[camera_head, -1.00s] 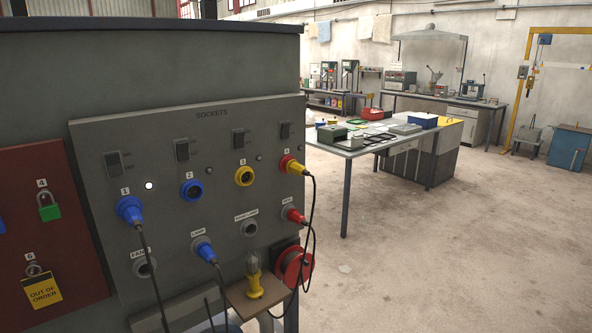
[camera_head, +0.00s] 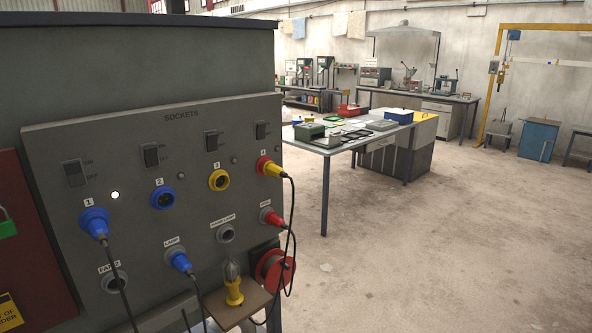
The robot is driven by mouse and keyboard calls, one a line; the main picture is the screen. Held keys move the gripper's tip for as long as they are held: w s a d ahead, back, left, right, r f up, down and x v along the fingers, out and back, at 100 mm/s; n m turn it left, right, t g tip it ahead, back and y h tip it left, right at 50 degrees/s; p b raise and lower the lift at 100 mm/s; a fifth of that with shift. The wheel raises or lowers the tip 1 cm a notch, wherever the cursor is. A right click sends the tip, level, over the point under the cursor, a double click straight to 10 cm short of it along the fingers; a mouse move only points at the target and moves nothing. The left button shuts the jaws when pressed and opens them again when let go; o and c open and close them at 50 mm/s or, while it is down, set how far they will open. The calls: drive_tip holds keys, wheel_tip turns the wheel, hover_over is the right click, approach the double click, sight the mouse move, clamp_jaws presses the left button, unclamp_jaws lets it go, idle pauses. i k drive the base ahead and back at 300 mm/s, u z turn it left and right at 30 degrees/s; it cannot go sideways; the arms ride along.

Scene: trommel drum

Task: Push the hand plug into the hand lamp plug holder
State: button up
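The grey sockets panel (camera_head: 150,200) stands at left in the head view. The holder labelled as hand lamp (camera_head: 225,233) is a grey round opening at lower right of the panel, and looks empty. A yellow plug (camera_head: 275,170) with a black cable sits at the red socket numbered 4 (camera_head: 263,164), above right of that holder; it appears to be the hand plug. A yellow hand lamp (camera_head: 234,291) with a clear top stands on a small brown shelf (camera_head: 250,304) below. My gripper is not in view.
A red plug (camera_head: 273,218) sits in the holder right of the hand lamp one. Blue plugs are at socket 1 (camera_head: 94,221) and the lamp holder (camera_head: 179,260). Sockets 2 (camera_head: 163,198) and 3 (camera_head: 219,180) look empty. A red reel (camera_head: 274,272) hangs below.

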sight(269, 168)
drive_tip(key=z, duration=4.95)
drive_tip(key=i, duration=0.1)
drive_tip(key=u, duration=3.75)
drive_tip(key=i, duration=0.75)
drive_tip(key=z, duration=2.1)
drive_tip(key=k, duration=0.1)
drive_tip(key=u, duration=4.45)
